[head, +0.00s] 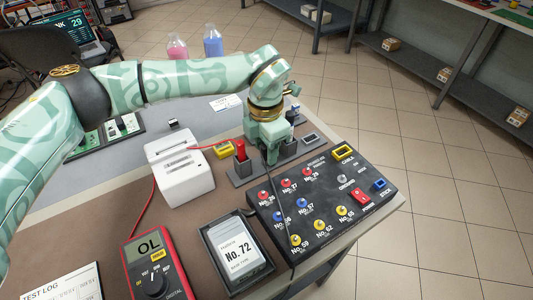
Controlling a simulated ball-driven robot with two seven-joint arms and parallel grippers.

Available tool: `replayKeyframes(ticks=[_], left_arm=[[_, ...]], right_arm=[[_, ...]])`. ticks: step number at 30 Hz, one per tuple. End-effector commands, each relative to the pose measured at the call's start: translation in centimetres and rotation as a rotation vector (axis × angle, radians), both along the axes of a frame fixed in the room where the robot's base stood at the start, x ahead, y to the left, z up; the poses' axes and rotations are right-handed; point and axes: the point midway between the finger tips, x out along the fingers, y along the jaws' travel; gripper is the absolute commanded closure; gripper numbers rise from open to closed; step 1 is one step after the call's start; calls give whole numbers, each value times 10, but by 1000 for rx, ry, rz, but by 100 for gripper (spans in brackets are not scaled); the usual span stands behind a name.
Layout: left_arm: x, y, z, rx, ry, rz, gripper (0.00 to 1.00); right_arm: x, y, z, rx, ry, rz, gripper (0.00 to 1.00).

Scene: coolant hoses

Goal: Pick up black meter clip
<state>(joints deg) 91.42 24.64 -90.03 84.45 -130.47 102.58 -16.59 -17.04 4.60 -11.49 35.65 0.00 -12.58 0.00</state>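My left gripper (271,155) points down over the grey holder (244,176), just right of a red clip (241,151) that stands upright in it. I cannot make out the black meter clip; the gripper covers that part of the holder. A thin black lead (284,215) runs from beneath the gripper down across the black panel. Whether the fingers are open or shut on something is too small and hidden to tell. The red multimeter (152,267) at the lower front reads OL. My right gripper is not in view.
The black panel (322,208) with coloured numbered sockets lies right of the gripper. The brown table front has little clear room. Pink and blue bottles stand behind.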

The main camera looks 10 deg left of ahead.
Motion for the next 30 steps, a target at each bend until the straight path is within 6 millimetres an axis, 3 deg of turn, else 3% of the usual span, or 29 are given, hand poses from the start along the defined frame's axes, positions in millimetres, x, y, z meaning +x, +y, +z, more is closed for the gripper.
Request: replayKeyframes(ticks=[2,8,12,13,23,30], left_arm=[[0,0,-12,0,1,2,60],[0,0,-10,0,-3,2,60],[0,1,-9,1,-2,2,96],[0,1,-9,1,-2,2,100],[1,1,-8,1,-2,2,100],[1,0,19,1,-6,1,100]], right_arm=[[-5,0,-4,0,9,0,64],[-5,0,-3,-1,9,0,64],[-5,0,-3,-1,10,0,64],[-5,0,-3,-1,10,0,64],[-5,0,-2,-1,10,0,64],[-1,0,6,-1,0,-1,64]])
